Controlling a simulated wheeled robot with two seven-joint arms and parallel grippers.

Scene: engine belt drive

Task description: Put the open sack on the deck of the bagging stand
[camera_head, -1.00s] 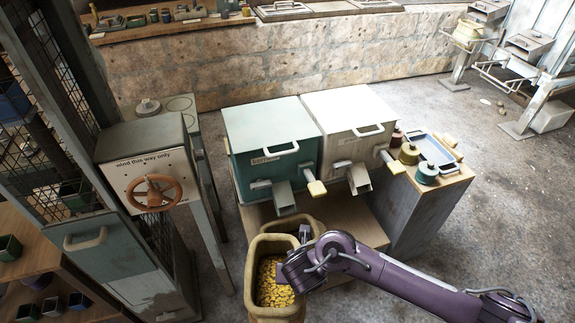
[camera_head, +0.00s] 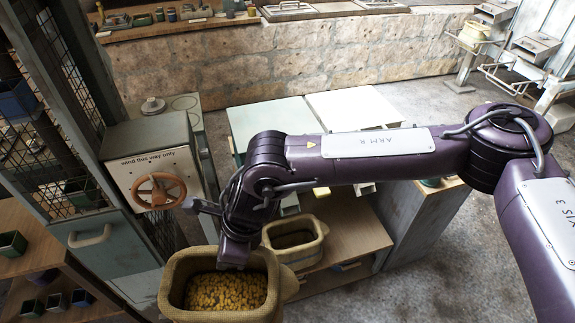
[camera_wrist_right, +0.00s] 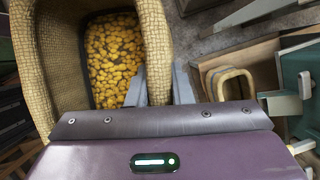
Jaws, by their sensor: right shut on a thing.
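A woven tan open sack (camera_head: 175,291) filled with yellow pieces is at the bottom of the head view, mouth up. My right gripper (camera_wrist_right: 160,80) is shut on its rim, one finger on each side of the woven wall in the wrist view, where the sack (camera_wrist_right: 155,35) fills the upper left. In the head view my right gripper (camera_head: 234,262) reaches down to the sack's far right edge. Whether the sack's bottom touches anything is out of frame. I cannot tell for sure which structure is the bagging stand. My left gripper is not in view.
A second, empty-looking sack (camera_head: 312,254) sits on a low wooden deck (camera_head: 350,228) below the green and white boxes, close behind the held sack. A cabinet with an orange handwheel (camera_head: 158,190) stands to the left.

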